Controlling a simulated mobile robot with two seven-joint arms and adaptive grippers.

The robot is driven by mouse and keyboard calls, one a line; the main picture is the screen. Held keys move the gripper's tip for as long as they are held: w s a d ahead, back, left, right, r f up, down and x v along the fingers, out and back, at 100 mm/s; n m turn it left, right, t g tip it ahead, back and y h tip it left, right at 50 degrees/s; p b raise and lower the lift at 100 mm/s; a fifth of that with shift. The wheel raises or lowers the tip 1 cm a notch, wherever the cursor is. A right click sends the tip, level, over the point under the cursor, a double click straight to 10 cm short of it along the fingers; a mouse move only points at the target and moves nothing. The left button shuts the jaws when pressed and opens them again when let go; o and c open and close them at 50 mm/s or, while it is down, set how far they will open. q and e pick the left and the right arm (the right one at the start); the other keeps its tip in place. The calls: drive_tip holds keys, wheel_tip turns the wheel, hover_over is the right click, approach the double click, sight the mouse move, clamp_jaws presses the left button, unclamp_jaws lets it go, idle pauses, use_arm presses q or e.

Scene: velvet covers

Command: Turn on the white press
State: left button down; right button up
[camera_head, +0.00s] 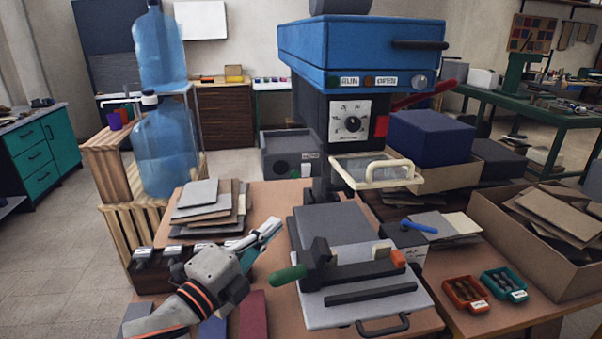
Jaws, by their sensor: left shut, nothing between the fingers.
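A large press with a blue head (360,50) stands at the centre back. Its front carries a strip marked RUN and OPEN, a white dial panel (350,122) with a black knob, and a red lever (410,101). A pale handle (394,172) sticks out below. In front lies a low press-like device with a light grey base plate (350,312), a black bar and a green grip (288,276). I cannot tell which is the white press. My left gripper (271,232) is shut and empty, left of the low device and apart from it. My right gripper is not in view.
Stacked boards (207,208) lie behind my left gripper. A blue box (431,138) sits right of the large press. A cardboard box (530,240) of scraps and small red (465,294) and teal (504,285) trays are at the right. Water bottles (165,150) stand at the left.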

use_arm(q)
drive_tip(key=r, duration=0.1)
drive_tip(key=d+r+m+h, duration=0.1)
drive_tip(key=shift+r+m, duration=0.3)
drive_tip(key=shift+r, duration=0.1)
approach(306, 170)
drive_tip(key=shift+s+d+f+x, duration=0.2)
drive_tip(key=shift+d+f+x, duration=0.3)
drive_tip(key=shift+x, duration=2.75)
drive_tip(key=shift+r+p, duration=0.4)
drive_tip(key=shift+r, duration=0.15)
